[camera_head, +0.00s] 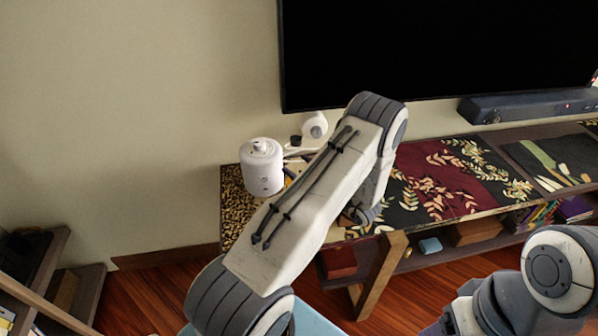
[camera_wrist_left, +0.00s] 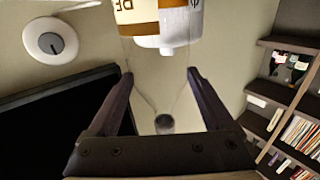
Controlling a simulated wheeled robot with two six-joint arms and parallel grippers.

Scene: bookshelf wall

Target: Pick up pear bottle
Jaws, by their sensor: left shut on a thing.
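A bottle, white with orange-brown label bands and dark lettering (camera_wrist_left: 165,22), fills the top of the left wrist view and is partly cut off there; I take it for the pear bottle. My left gripper (camera_wrist_left: 158,72) is shut on it, with one dark finger on either side. In the head view, my left gripper (camera_head: 294,162) is mostly behind my own left arm, above the left end of the cabinet. Only a small orange patch of the bottle seems to show there. My right arm is at the lower right, and its gripper is out of the picture.
A plain white canister (camera_head: 262,172) stands on the cabinet's left end. A round white device (camera_head: 314,125) is near the wall, beside the large dark TV (camera_head: 430,50). A soundbar (camera_head: 530,105) is farther right. Shelves (camera_wrist_left: 285,85) show at right in the left wrist view.

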